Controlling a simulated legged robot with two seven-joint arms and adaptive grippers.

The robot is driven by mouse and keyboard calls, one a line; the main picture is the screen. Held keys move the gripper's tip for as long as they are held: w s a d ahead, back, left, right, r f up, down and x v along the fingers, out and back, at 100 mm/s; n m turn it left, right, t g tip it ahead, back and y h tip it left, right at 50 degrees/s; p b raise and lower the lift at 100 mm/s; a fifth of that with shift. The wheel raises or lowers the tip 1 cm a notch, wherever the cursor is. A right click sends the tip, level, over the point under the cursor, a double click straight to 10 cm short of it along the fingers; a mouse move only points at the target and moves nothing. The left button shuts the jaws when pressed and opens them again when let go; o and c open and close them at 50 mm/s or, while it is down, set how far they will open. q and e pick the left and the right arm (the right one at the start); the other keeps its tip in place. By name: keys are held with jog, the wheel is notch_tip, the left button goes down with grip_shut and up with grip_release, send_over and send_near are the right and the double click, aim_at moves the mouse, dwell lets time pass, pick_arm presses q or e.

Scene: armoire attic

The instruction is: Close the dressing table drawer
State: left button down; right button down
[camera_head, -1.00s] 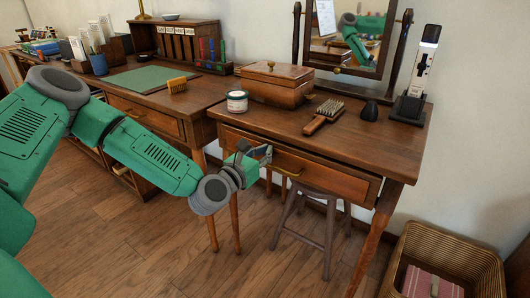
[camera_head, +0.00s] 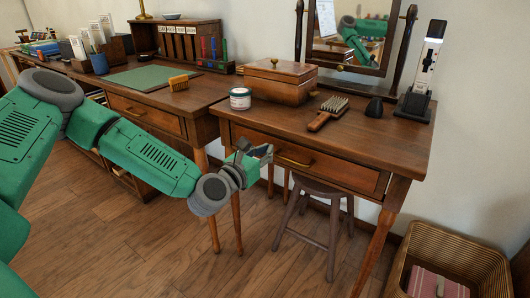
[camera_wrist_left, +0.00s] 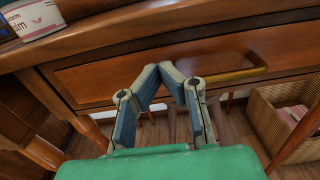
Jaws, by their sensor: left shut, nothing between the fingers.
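The wooden dressing table (camera_head: 365,137) has one wide drawer (camera_head: 340,173) under its top, with a curved brass handle (camera_head: 295,161). The drawer front looks about flush with the table's frame. In the left wrist view the drawer front (camera_wrist_left: 95,82) spans the picture and the handle (camera_wrist_left: 232,76) is right of the fingers. My left gripper (camera_head: 264,152) is shut and empty in front of the drawer front, left of the handle; its fingertips in the wrist view (camera_wrist_left: 160,70) are at or very near the wood, and I cannot tell whether they touch. My right gripper is not in view.
On the tabletop are a wooden box (camera_head: 276,82), a tin (camera_head: 240,98), a brush (camera_head: 327,113), a mirror (camera_head: 350,40) and a black-and-white device (camera_head: 424,70). A stool (camera_head: 320,194) stands beneath. A wicker basket (camera_head: 450,245) is at right; a desk (camera_head: 150,75) adjoins at left.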

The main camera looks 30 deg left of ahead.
pick_arm(q)
jog(key=s+p, duration=0.2)
jog(key=s, duration=0.8)
jog(key=s+d+f+m+g+h, duration=0.2)
jog(key=s+d+f+m+g, duration=0.1)
jog(key=d+f+m, duration=0.3)
jog(key=s+d+f+m+g+h, duration=0.3)
jog(key=d+f+m, duration=0.3)
jog(key=s+f+m+g+y, duration=0.2)
jog(key=s+f+m+g, duration=0.6)
jog(key=s+f+m, duration=0.5)
jog(key=s+a+r+m+g+y+p, duration=0.1)
jog(key=s+a+m+g+y, duration=0.25)
jog(key=s+a+m, duration=0.6)
jog(key=w+d+r+m+p, duration=0.1)
jog(key=d+r+p, duration=0.2)
jog(key=r+p, duration=1)
jog(key=shift+w+r+m, duration=0.25)
jog(key=shift+w+m, duration=0.05)
jog(key=shift+m, duration=0.05)
